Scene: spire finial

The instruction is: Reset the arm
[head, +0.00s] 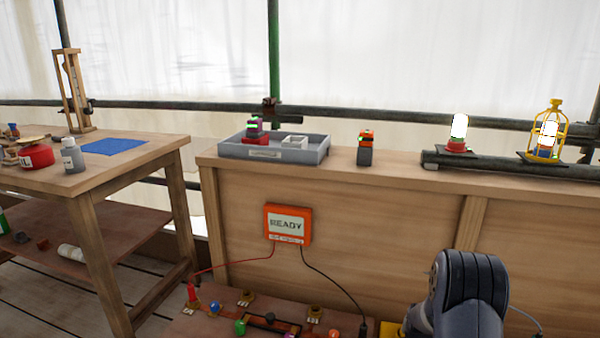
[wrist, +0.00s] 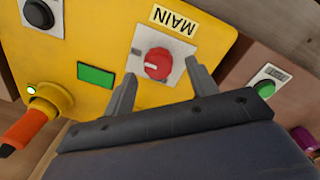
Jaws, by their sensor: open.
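My gripper (wrist: 160,88) is open in the wrist view. Its two grey fingers stand apart, with nothing held between them. Beyond the fingertips is a yellow panel (wrist: 105,25) labelled MAIN, with a red rotary knob (wrist: 157,64) on a light plate. The knob appears between the fingers; I cannot tell whether they touch its plate. In the head view my arm shows at the lower right, and my gripper is out of sight there.
The yellow panel carries a green rectangle (wrist: 96,76) and a black button (wrist: 38,13). An orange-handled plug (wrist: 22,128) sits at left; a green button (wrist: 265,88) is at right.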

